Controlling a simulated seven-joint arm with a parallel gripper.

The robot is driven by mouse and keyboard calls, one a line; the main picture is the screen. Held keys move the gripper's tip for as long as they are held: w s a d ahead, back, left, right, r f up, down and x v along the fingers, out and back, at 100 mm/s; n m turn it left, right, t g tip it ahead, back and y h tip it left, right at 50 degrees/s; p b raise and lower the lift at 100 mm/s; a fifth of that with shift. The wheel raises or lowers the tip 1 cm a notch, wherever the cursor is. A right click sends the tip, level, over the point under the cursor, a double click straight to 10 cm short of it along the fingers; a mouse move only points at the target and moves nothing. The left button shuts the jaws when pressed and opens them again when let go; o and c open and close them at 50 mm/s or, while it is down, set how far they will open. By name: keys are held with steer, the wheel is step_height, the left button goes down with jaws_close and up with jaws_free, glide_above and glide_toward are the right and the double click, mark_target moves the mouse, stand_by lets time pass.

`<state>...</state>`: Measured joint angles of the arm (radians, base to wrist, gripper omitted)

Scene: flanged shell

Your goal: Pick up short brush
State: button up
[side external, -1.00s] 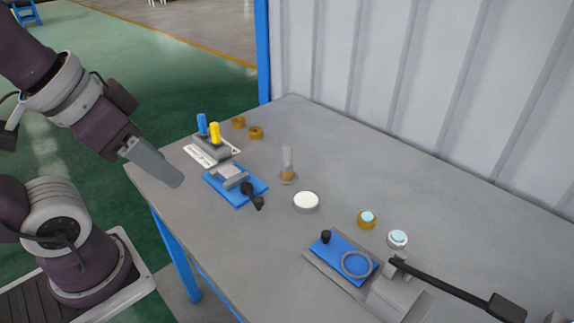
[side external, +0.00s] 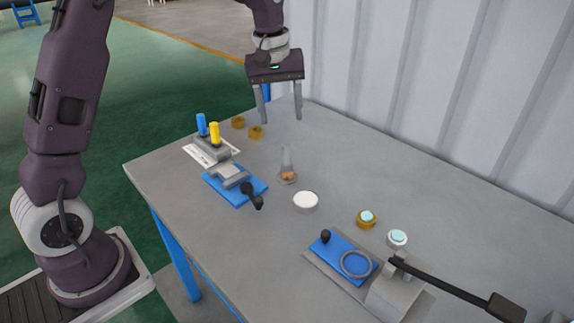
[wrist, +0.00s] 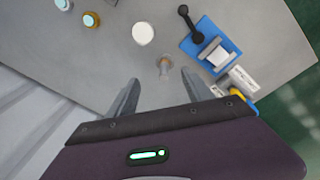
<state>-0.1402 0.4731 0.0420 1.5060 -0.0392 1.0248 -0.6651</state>
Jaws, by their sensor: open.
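A short upright piece with a pale grey top and a brown lower end (side external: 287,170), which looks like the short brush, stands near the middle of the table on a small round base. It also shows in the wrist view (wrist: 164,66), between and beyond the fingertips. Blue (side external: 201,124) and yellow (side external: 214,133) handles stand in a grey block at the left; I cannot tell whether either is a brush. My gripper (side external: 282,118) is open and empty, pointing down, above the far part of the table and apart from everything.
A blue plate with a grey block and black lever (side external: 250,196) lies left of centre. A white round lid (side external: 306,202) is nearby. A lever press (side external: 395,292) stands at the front right. Two brown rings (side external: 255,132) lie at the back left. A corrugated wall (side external: 420,90) rises behind.

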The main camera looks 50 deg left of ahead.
mark_target(287, 165)
steer(key=w+a+f+n, duration=0.1)
steer(key=w+f, duration=0.1)
steer(key=f, duration=0.2)
steer(key=w+a+f+n+g, duration=0.1)
steer(key=w+f, duration=0.1)
steer(key=f, duration=0.2)
steer(key=w+a+f+n, duration=0.1)
steer(key=w+a+f, duration=0.1)
steer(key=f, duration=0.2)
steer(key=shift+w+f+g, duration=0.25)
steer(key=shift+f+g, duration=0.05)
steer(key=shift+f, duration=0.1)
steer(key=shift+n, duration=0.4)
steer(key=f, duration=0.8)
steer(key=shift+s, duration=0.35)
jaws_close()
